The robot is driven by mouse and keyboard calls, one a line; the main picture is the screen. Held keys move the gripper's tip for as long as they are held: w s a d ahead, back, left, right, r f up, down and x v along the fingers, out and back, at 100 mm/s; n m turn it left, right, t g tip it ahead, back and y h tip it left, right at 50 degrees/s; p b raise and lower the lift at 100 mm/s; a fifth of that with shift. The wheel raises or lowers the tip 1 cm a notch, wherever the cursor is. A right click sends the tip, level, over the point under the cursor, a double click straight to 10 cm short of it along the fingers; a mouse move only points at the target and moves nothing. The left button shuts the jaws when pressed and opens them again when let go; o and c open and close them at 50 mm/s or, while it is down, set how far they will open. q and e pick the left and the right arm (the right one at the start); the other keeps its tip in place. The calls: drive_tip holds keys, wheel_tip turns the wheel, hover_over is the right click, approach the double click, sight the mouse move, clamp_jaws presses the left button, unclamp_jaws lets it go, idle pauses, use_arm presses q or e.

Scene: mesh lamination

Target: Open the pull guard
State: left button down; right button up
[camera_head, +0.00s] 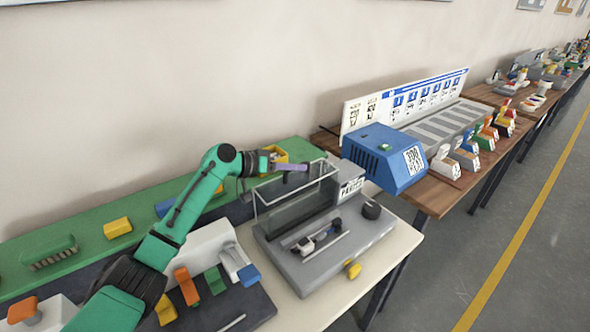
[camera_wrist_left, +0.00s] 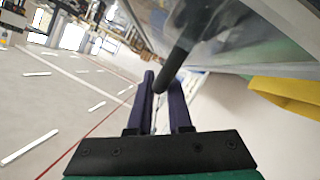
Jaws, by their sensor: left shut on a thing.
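The pull guard (camera_head: 292,200) is a clear panel with a thin white frame, standing upright at the left-back part of a grey machine (camera_head: 345,245). My left gripper (camera_head: 300,167) is at the guard's top edge, its purple fingers pointing right. In the left wrist view, the fingers (camera_wrist_left: 162,90) are close together around the end of a dark rod-like handle (camera_wrist_left: 180,58), and the clear panel (camera_wrist_left: 235,35) fills the upper right. The exact contact is partly hidden by the fingers. My right gripper is in neither view.
A blue machine (camera_head: 375,152) stands just right of the guard on a wooden table. A black knob (camera_head: 371,210) and a yellow part (camera_head: 353,270) are on the grey machine's right and front. A yellow block (camera_head: 117,228) lies on the green surface at left.

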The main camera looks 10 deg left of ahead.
use_arm(q)
drive_tip(key=shift+s+f, duration=0.1)
drive_tip(key=shift+f, duration=0.2)
drive_tip(key=c, duration=0.8)
unclamp_jaws()
drive_tip(key=shift+c, duration=0.2)
drive_tip(key=shift+r, duration=0.1)
drive_tip(key=shift+a, duration=0.1)
drive_tip(key=b+v, duration=0.4)
drive_tip(key=v, duration=1)
drive_tip(key=shift+a, duration=0.15)
drive_tip(key=shift+s, duration=0.1)
